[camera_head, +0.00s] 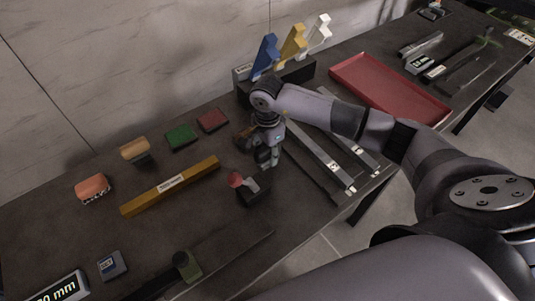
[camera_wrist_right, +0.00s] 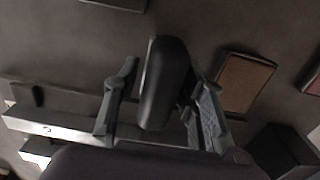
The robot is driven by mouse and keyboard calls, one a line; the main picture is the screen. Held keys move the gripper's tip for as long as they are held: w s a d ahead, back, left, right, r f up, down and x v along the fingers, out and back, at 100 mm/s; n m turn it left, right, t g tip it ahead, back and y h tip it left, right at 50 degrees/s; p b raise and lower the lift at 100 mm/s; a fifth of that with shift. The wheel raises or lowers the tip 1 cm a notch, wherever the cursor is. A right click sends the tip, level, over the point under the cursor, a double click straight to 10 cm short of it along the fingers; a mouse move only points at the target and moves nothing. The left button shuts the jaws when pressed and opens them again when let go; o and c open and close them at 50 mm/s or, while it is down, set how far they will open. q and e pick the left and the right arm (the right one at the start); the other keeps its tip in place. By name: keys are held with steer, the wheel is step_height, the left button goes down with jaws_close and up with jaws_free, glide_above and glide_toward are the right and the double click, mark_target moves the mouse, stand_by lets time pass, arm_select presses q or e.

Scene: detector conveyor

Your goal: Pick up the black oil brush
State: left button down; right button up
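A black elongated thing with a rounded top, which looks like the oil brush (camera_wrist_right: 165,85), lies between the fingers of my right gripper (camera_wrist_right: 163,80) in the right wrist view. The fingers are apart, with a visible gap on the left side of the black thing. The right finger is close beside it; I cannot tell whether it touches. In the head view my right gripper (camera_head: 266,156) points down close above the grey table, and it and the wrist hide most of the brush. My left gripper is not in view.
A red block (camera_head: 212,119), a green block (camera_head: 181,136) and a yellow bar (camera_head: 170,186) lie left of the gripper. A dark piece with a red knob (camera_head: 236,180) is close in front. Steel rulers (camera_head: 322,160) and a red tray (camera_head: 390,88) lie right.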

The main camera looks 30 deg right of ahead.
jaws_close()
steer(key=shift+r, duration=0.1)
stand_by(0.3)
steer(key=shift+r+p, duration=0.3)
steer(key=shift+p, duration=0.2)
steer(key=shift+w+r, duration=0.1)
steer(key=shift+r, duration=0.2)
step_height(320, 180, up, 19)
steer(key=b, duration=0.3)
steer(key=shift+b, duration=0.35)
steer(key=shift+r, duration=0.1)
steer(key=shift+c, duration=1)
jaws_free()
steer(key=c, duration=0.5)
